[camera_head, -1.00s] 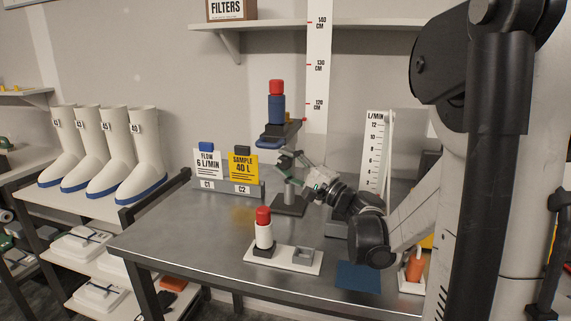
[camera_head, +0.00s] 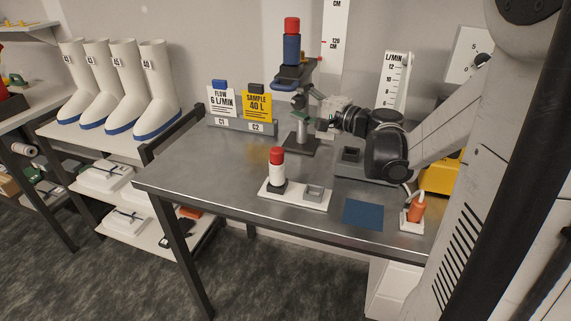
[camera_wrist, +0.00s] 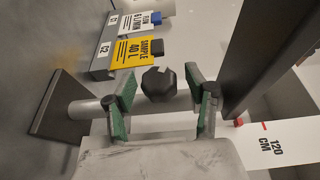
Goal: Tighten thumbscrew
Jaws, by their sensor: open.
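The thumbscrew is a dark faceted knob (camera_wrist: 158,84) with a notch, seen in the wrist view between my finger pads. My gripper (camera_wrist: 161,79) is open, with one green-padded finger on each side of the knob. Gaps show on both sides, so the fingers do not grip it. In the head view my gripper (camera_head: 316,114) is at the stand's post, below the holder (camera_head: 291,84). The knob cannot be made out there. The holder carries a blue cylinder (camera_head: 291,50) with a red cap. The stand's dark base (camera_head: 289,145) rests on the bench.
The steel bench (camera_head: 205,165) carries a white plate (camera_head: 293,198) with a red-capped white bottle (camera_head: 277,167), a blue mat (camera_head: 363,214) and an orange bottle (camera_head: 416,209). Sign cards (camera_head: 257,106) stand behind. The bench's left part is clear.

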